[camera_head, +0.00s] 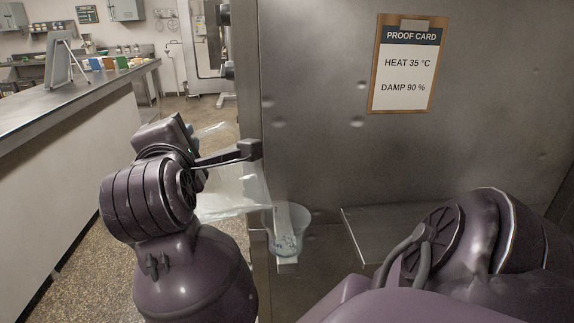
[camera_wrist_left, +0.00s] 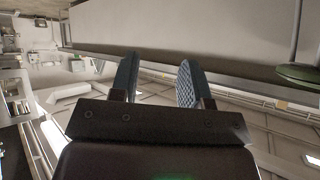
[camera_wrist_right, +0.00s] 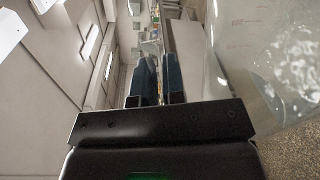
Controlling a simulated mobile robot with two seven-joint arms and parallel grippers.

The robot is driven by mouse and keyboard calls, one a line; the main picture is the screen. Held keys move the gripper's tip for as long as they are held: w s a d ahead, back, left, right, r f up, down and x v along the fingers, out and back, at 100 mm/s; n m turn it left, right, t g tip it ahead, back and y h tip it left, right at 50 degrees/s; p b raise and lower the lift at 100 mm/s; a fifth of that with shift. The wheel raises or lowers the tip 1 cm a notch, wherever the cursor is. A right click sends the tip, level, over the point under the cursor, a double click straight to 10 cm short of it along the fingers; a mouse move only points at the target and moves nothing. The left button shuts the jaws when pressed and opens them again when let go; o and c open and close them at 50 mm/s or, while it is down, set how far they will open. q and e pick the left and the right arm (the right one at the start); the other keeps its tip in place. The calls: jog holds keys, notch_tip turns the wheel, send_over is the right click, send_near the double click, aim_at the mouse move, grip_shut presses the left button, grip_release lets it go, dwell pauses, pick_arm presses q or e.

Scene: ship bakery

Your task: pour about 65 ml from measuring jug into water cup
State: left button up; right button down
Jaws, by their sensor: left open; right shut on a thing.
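A clear, tapered vessel (camera_head: 287,238) shows in the head view in front of the metal wall, with a pale strip seen through it. I cannot tell whether it is the water cup or the measuring jug. In the right wrist view a large clear wall with faint marks (camera_wrist_right: 260,60), perhaps the jug, fills the right side close to the lens. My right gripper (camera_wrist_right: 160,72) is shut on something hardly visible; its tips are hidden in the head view.
A metal wall bears a proof card (camera_head: 405,65). A metal ledge (camera_head: 375,235) juts at its foot. A long counter (camera_head: 75,95) stands at left, with floor between.

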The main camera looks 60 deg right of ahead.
jog(key=shift+s+d+r+p, duration=0.1)
jog(key=shift+s+r+p, duration=0.15)
jog(key=shift+p, duration=0.1)
jog(key=shift+r, duration=0.1)
dwell(0.5)
jog(key=shift+s+d+r+m+p, duration=0.15)
jog(key=shift+m+p, duration=0.15)
jog(key=shift+p, duration=0.25)
jog(key=shift+s, duration=0.1)
